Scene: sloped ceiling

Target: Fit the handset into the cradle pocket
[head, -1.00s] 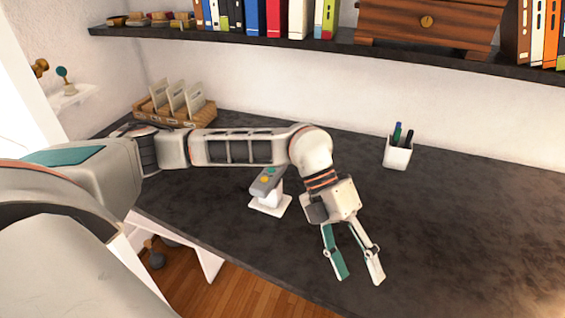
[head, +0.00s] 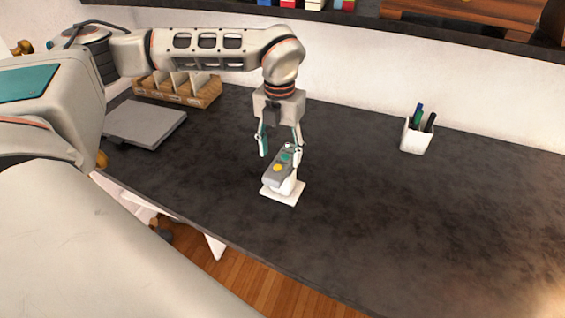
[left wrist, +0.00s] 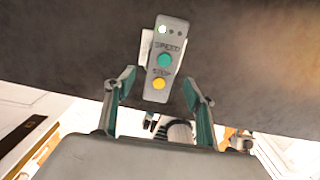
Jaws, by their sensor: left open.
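The handset (head: 275,176) is grey, with a teal and a yellow button. It is tilted and rests at the white cradle (head: 289,197) on the dark desk; I cannot tell how deep it sits. My left gripper (head: 281,153) is open and points down just behind and above the handset's upper end. In the left wrist view the handset (left wrist: 168,42) lies ahead of the open left gripper (left wrist: 159,84), with its yellow-button end between the fingertips. I see no contact. A bit of white cradle (left wrist: 147,48) shows beside the handset there. My right gripper is not in view.
A flat grey box (head: 146,123) lies on the desk at the left, before a wooden rack (head: 180,90). A white pen cup (head: 416,137) stands at the right. The desk (head: 420,225) is clear right of the cradle. A shelf runs above the back.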

